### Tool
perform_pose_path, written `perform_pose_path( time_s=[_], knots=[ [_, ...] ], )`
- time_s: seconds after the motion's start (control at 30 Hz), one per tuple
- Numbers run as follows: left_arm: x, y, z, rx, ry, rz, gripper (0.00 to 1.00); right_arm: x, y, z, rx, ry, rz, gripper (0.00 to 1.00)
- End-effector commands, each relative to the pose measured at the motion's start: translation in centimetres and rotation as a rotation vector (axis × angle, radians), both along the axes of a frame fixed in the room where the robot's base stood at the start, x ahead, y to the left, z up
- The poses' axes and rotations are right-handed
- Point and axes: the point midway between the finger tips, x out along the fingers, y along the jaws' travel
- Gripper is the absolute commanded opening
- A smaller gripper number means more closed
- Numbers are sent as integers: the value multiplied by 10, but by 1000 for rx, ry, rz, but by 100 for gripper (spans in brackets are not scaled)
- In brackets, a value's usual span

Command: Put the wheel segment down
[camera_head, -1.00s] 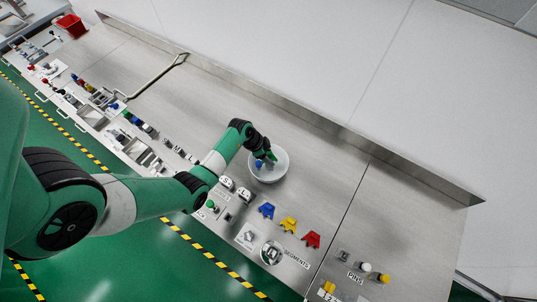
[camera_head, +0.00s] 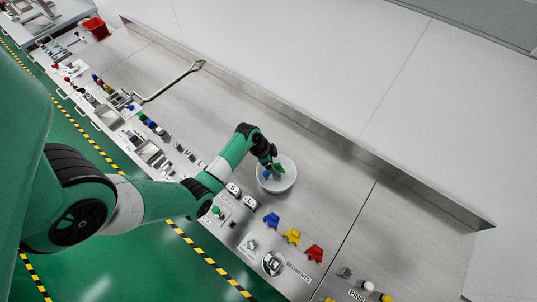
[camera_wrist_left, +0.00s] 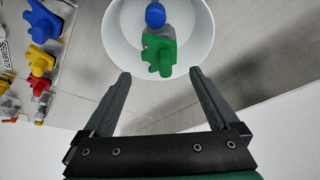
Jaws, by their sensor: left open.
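The green wheel segment (camera_wrist_left: 160,56) shows in the left wrist view in the white bowl (camera_wrist_left: 198,40). It lies against a grey part, with a blue round piece (camera_wrist_left: 155,15) beyond it. My left gripper (camera_wrist_left: 161,74) is open, its fingertips apart on either side just short of the segment. Whether the segment touches the bowl floor cannot be told. My right gripper is not in view.
Blue (camera_head: 271,220), yellow (camera_head: 292,237) and red (camera_head: 314,254) segments lie on the steel bench, near a SEGMENTS label. Pins stand at the lower right. A raised metal ledge runs behind the bowl. Bare bench lies right of the bowl.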

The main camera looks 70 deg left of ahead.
Motion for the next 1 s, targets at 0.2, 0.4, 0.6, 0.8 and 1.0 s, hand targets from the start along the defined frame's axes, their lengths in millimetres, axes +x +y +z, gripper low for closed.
perform_pose_path(
  time_s=[0.2, 0.4, 0.6, 0.8, 1.0],
  knots=[
    [-22, 4, 58, 2, -2, 2, 94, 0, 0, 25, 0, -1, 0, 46],
    [-34, 6, 86, 1, -1, 2, 94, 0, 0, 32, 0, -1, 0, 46],
    [-37, 6, 90, 0, 0, 0, 94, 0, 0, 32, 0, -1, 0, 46],
    [-37, 6, 90, -1, 0, 0, 94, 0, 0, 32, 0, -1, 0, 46],
    [-7, 3, 110, 37, -116, -75, 94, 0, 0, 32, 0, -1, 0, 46]
  ],
)
